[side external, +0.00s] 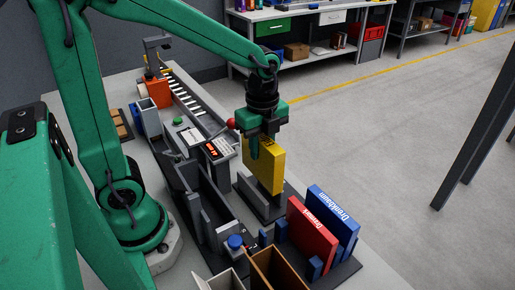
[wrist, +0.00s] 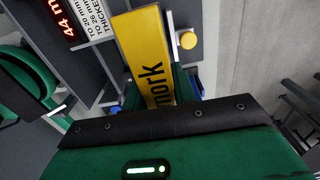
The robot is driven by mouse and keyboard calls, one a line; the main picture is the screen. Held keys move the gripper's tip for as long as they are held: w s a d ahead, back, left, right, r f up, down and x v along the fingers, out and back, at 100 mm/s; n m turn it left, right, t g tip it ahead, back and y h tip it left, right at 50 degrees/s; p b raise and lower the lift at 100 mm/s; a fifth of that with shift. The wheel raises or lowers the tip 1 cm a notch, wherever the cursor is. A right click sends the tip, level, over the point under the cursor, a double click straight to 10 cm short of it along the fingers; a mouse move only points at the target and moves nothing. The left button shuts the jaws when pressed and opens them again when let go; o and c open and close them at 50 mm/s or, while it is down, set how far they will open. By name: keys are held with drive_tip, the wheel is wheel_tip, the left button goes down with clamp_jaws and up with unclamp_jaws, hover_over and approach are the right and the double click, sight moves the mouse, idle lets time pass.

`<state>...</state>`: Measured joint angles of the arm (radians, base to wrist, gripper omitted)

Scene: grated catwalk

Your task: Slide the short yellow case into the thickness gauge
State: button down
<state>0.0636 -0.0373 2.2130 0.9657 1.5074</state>
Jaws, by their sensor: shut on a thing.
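The yellow case (side external: 265,166) is upright in the side external view. My gripper (side external: 254,146) is above it, shut on its upper part. In the wrist view the case (wrist: 147,52) shows its lettered spine between my green fingers (wrist: 155,92). The thickness gauge (side external: 212,151) has a lit orange display and stands just left of the case. In the wrist view the gauge's display (wrist: 62,18) and white thickness label (wrist: 90,15) are at the upper left. The case's lower edge is close to a low grey block, and I cannot tell whether they touch.
A red case (side external: 311,236) and a blue case (side external: 336,214) stand upright in a rack at the front right. A brown open bin (side external: 277,268) and a blue button (side external: 235,242) are near the front. A red ball knob (side external: 231,123) is close to my gripper's left side.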

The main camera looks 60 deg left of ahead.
sight(262, 171)
drive_tip(key=shift+f, duration=0.8)
drive_tip(key=shift+f, duration=0.35)
drive_tip(key=shift+f, duration=0.35)
drive_tip(key=shift+f, duration=0.35)
drive_tip(key=shift+f, duration=0.35)
drive_tip(key=shift+f, duration=0.35)
drive_tip(key=shift+f, duration=0.35)
drive_tip(key=shift+f, duration=1)
drive_tip(key=shift+f, duration=0.1)
